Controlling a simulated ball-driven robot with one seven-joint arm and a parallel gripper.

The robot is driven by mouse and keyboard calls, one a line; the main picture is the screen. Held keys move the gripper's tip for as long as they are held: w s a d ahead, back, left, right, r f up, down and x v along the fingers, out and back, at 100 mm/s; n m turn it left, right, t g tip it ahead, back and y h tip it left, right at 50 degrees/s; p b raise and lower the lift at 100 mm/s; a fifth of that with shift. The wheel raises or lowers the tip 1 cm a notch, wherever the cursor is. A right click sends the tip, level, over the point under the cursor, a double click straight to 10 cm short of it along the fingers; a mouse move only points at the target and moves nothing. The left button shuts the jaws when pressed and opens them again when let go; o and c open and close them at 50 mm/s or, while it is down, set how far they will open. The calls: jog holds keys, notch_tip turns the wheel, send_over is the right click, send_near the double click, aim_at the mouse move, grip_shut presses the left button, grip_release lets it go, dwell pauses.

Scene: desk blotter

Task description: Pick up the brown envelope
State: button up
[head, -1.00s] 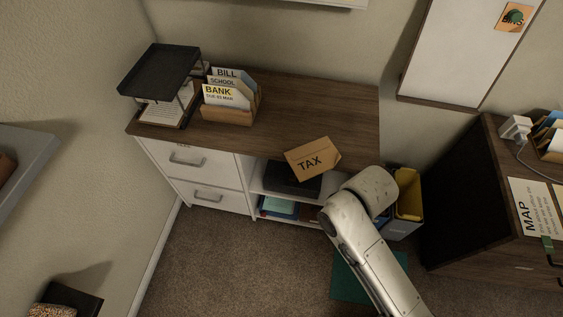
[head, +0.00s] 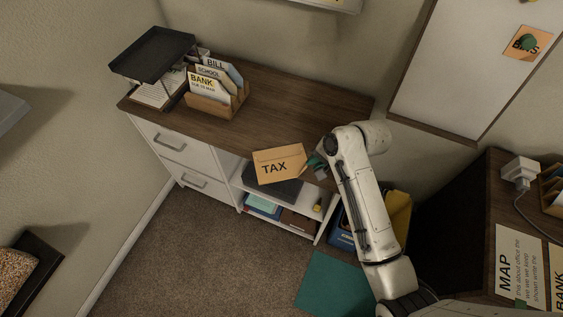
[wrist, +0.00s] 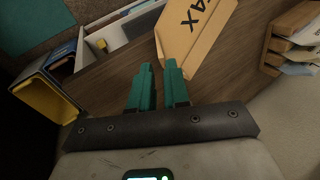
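The brown envelope (head: 280,163), marked TAX, lies flat at the front edge of the wooden cabinet top, its near part reaching past the edge. My gripper (head: 316,163) is just right of the envelope, low over the cabinet top. In the wrist view the envelope (wrist: 195,35) is ahead of the teal fingertips (wrist: 157,64), mostly to the right. The fingers stand apart with a visible gap and nothing held between them. The right fingertip overlaps the envelope's near end in the picture; I cannot tell whether they touch.
A letter holder (head: 212,103) with several envelopes and a black tray stand (head: 153,52) stand on the left of the cabinet top (head: 290,110). A bin with a yellow inside (head: 397,215) stands right of the cabinet. The cabinet top behind the envelope is clear.

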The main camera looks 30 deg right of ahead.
jog(key=x, duration=0.5)
grip_shut()
